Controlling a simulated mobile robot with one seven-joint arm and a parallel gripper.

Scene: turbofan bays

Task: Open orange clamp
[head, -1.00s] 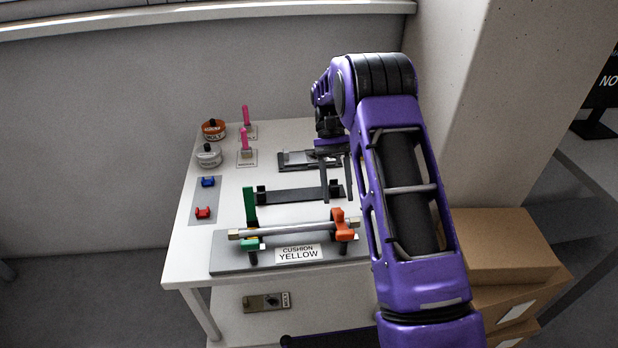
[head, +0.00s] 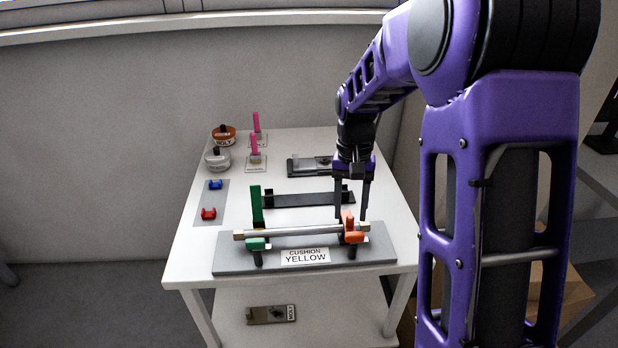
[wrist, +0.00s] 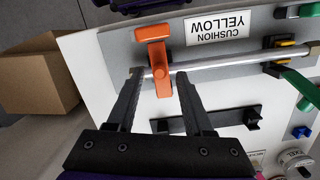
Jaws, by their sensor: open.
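The orange clamp (head: 352,229) sits at the right end of a silver rod (head: 305,231) on a grey base plate (head: 232,262) labelled "CUSHION YELLOW". In the wrist view the orange clamp (wrist: 153,55) lies across the rod, its lower part between my fingertips. My gripper (head: 350,212) is open, pointing down, just above the clamp, with one finger on either side. It also shows in the wrist view (wrist: 158,78). I cannot tell whether a finger touches the clamp. A green clamp (head: 256,215) with an upright handle is at the rod's left end.
A dark bracket (head: 300,201) lies behind the rod. Blue (head: 215,184) and red (head: 208,213) pieces sit on a grey strip at left. Cardboard boxes (wrist: 35,82) stand beside the table.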

